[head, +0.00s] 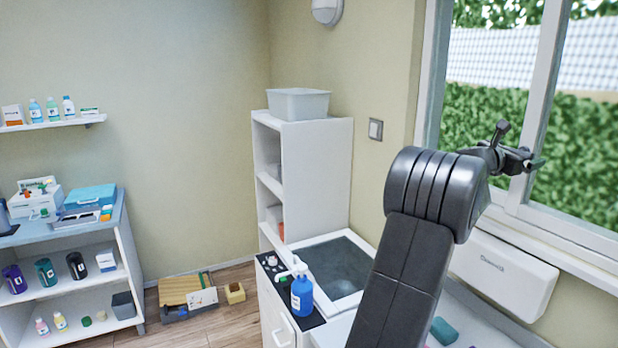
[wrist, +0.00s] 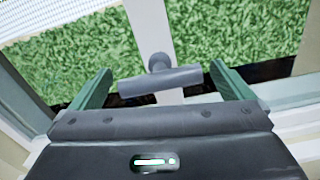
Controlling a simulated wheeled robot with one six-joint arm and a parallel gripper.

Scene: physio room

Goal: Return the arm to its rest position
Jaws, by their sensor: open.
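My arm rises from the lower middle of the head view and bends right, holding my gripper (head: 530,160) up in front of the window (head: 541,95). In the wrist view my gripper (wrist: 162,72) has its two green fingers wide apart. A grey handle-like bar (wrist: 150,82) with a round knob shows between the fingers, in line with the window post (wrist: 152,30). I cannot tell whether the fingers touch it. Nothing is visibly held.
A white wall box (head: 505,275) is below my gripper. A tall white shelf (head: 320,180) holds a grey bin (head: 298,103). Floor at left holds a wooden box (head: 186,290).

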